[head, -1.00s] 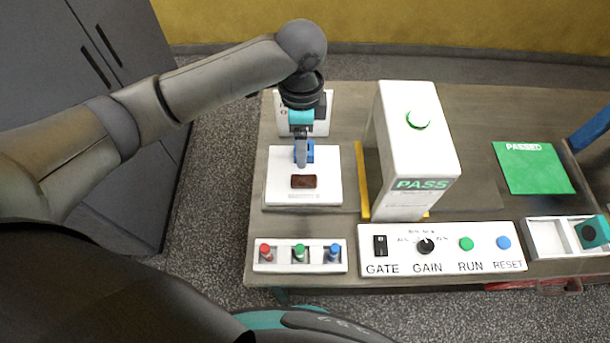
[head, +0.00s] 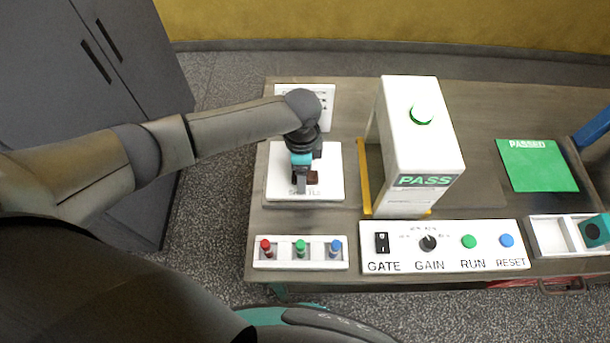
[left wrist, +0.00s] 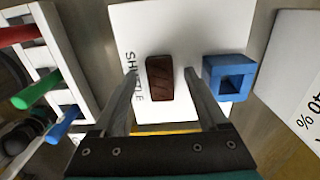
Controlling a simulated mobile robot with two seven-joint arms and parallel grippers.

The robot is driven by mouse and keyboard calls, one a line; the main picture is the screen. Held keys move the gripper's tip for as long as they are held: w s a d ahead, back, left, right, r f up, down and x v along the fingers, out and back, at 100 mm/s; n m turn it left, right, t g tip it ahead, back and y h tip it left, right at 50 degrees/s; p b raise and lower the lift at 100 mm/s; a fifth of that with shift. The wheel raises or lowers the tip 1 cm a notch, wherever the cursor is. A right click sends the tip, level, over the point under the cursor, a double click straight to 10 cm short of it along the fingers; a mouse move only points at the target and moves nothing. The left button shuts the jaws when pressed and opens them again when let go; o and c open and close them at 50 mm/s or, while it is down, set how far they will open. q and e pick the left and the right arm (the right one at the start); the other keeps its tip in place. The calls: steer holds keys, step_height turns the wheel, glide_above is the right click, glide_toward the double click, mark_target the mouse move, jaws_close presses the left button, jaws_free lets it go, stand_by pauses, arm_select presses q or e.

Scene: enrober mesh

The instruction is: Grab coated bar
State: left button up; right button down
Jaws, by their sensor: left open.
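The coated bar is a small dark brown block on a white plate marked SHUTTLE (left wrist: 185,25). In the left wrist view the bar (left wrist: 160,78) lies between my two open fingers, with a narrow gap on each side. In the head view the bar (head: 312,177) is partly hidden behind my left gripper (head: 301,188), which points down over the white plate (head: 330,155). The left gripper (left wrist: 161,73) is open and empty; how far its tips are above the plate is hard to tell. My right gripper is not in view.
A blue block with a square hole (left wrist: 228,78) stands on the plate beside one finger. A tall white PASS housing (head: 425,140) and yellow strip (head: 367,185) are to the right. A rack of colored pegs (head: 318,254) and a control panel (head: 450,235) line the front edge.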

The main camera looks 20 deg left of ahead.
arm_select(q)
steer(key=shift+c, duration=0.3)
steer(key=c, duration=1)
